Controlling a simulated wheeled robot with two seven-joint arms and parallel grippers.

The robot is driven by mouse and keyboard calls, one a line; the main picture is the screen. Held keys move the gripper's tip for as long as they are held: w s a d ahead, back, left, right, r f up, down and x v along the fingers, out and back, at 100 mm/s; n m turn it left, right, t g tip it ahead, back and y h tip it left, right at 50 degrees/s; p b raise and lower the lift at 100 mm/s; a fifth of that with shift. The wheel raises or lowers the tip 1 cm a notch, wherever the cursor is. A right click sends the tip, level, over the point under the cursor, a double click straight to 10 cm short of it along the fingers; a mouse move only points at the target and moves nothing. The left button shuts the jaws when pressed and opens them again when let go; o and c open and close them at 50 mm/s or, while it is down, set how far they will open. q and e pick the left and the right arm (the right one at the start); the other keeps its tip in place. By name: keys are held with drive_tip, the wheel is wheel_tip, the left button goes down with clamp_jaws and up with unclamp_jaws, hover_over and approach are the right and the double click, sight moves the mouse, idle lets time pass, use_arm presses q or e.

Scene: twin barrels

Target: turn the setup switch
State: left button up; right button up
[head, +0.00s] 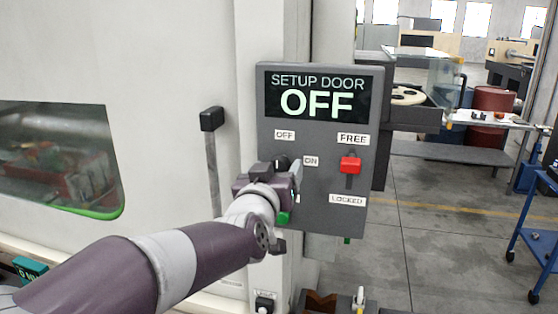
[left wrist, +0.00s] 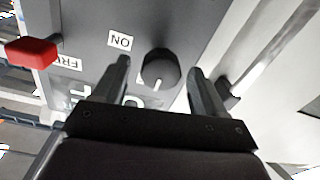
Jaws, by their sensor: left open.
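The setup switch is a round dark knob (left wrist: 160,64) on the grey panel (head: 262,225). In the left wrist view its white pointer mark points down, toward the display side of the panel. The ON label (left wrist: 120,40) is to its left there. My left gripper (left wrist: 160,70) is open, with one finger on each side of the knob; I cannot tell whether they touch it. In the head view my left gripper (head: 287,178) is in front of the panel and hides most of the knob. The display (head: 317,97) reads SETUP DOOR OFF. My right gripper is not in view.
A red slider handle (head: 350,165) sits between the FREE and LOCKED labels, right of the knob. A black-topped lever (head: 211,120) stands left of the panel. A machine window (head: 60,155) is at far left. Open floor and a blue cart (head: 530,235) are at right.

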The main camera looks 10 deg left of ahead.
use_arm(q)
drive_tip(key=shift+w, duration=1.1)
drive_tip(key=c, duration=1.1)
drive_tip(key=shift+o, duration=0.2)
drive_tip(key=m, duration=0.5)
drive_tip(key=shift+p, duration=0.35)
drive_tip(key=m, duration=0.4)
drive_tip(key=shift+d, duration=0.1)
drive_tip(key=m, duration=0.5)
drive_tip(key=shift+p, duration=0.3)
drive_tip(key=shift+f+m, duration=0.15)
drive_tip(key=shift+m, duration=1.85)
drive_tip(key=shift+h, duration=0.3)
